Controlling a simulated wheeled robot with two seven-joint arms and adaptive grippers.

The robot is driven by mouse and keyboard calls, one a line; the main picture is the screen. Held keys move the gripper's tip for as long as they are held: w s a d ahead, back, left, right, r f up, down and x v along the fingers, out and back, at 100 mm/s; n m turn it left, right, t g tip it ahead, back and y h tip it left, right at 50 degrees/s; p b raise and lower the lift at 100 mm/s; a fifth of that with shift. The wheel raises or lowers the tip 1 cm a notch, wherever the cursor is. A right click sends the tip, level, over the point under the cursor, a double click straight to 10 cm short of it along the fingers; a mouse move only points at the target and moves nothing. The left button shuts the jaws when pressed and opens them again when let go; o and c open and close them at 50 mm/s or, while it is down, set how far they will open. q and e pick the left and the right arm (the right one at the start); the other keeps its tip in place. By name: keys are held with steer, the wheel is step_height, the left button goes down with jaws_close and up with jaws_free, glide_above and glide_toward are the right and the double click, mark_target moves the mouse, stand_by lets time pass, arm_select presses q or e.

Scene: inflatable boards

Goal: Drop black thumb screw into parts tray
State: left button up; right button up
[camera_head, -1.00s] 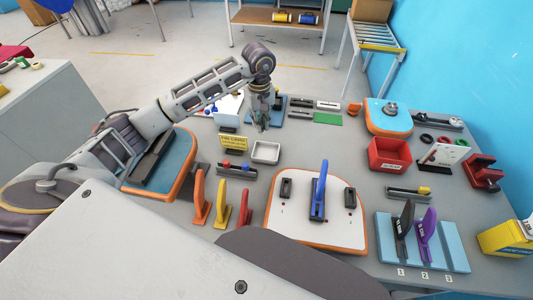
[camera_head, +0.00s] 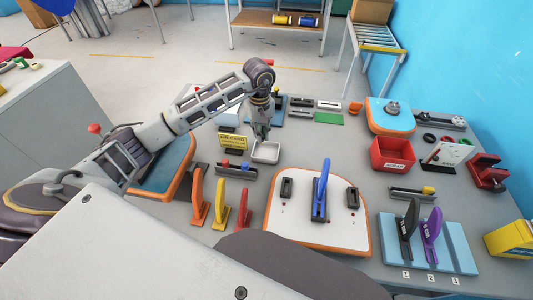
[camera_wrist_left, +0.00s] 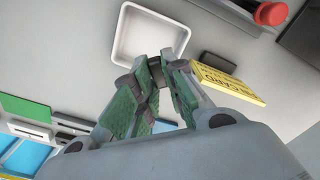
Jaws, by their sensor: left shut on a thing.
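The parts tray (camera_head: 266,157) is a small white open tray near the middle of the table. It also shows in the left wrist view (camera_wrist_left: 148,33), and what I see of its inside is empty. My left gripper (camera_head: 262,137) points down at the tray's back edge in the head view. In the left wrist view its green fingers (camera_wrist_left: 154,72) close together beside the tray rim. They are shut on the black thumb screw, a small dark thing mostly hidden between the fingertips. My right gripper is not in view.
A yellow card (camera_head: 233,142) stands just left of the tray. A red bin (camera_head: 392,153) stands to the right. The table between tray and bin is clear.

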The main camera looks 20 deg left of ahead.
arm_select(q)
steer(key=o, duration=0.8)
step_height(320, 180, up, 12)
stand_by(0.8)
stand_by(1.0)
